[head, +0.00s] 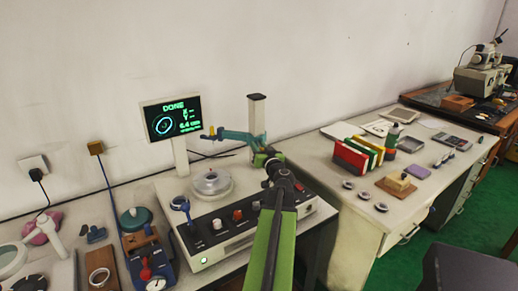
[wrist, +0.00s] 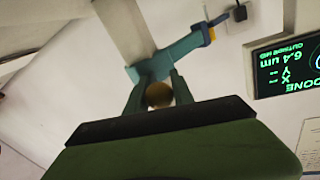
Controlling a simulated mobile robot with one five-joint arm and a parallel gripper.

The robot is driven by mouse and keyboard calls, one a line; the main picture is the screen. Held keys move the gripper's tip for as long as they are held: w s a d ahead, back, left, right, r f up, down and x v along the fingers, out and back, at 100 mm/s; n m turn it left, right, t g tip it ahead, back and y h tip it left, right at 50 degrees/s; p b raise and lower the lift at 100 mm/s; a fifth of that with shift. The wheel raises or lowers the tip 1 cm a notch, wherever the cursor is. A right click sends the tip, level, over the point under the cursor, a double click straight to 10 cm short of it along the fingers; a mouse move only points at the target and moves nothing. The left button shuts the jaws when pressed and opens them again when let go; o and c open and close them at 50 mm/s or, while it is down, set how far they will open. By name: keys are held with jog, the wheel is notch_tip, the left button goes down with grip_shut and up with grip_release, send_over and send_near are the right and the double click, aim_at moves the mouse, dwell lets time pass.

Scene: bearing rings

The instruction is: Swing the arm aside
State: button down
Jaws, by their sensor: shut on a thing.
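The teal swing arm (head: 235,136) sticks out to the left from a grey upright post (head: 257,115) on the tester. Its far end has a yellow and blue tip (head: 212,131), up and left of the round spindle plate (head: 212,183). My gripper (head: 264,157) is at the arm's post end. In the wrist view my gripper (wrist: 158,92) is shut on a round brown knob (wrist: 158,96) at the end of the teal arm (wrist: 178,55). The tester's screen (head: 171,117) reads DONE. Whether a ring sits on the spindle plate is unclear.
Several small rings (head: 365,195) lie on the right desk (head: 340,220), near coloured folders (head: 352,158) and a wooden block (head: 397,184). Tools and a blue device (head: 148,265) crowd the left bench. The wall stands close behind the post.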

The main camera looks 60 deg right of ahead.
jog(key=shift+w+a, duration=0.15)
jog(key=shift+w, duration=0.2)
jog(key=c, duration=1.4)
grip_release()
jog(key=shift+c, duration=0.2)
jog(key=o, duration=0.3)
jog(key=shift+w+f, duration=0.1)
jog(key=shift+o, duration=0.2)
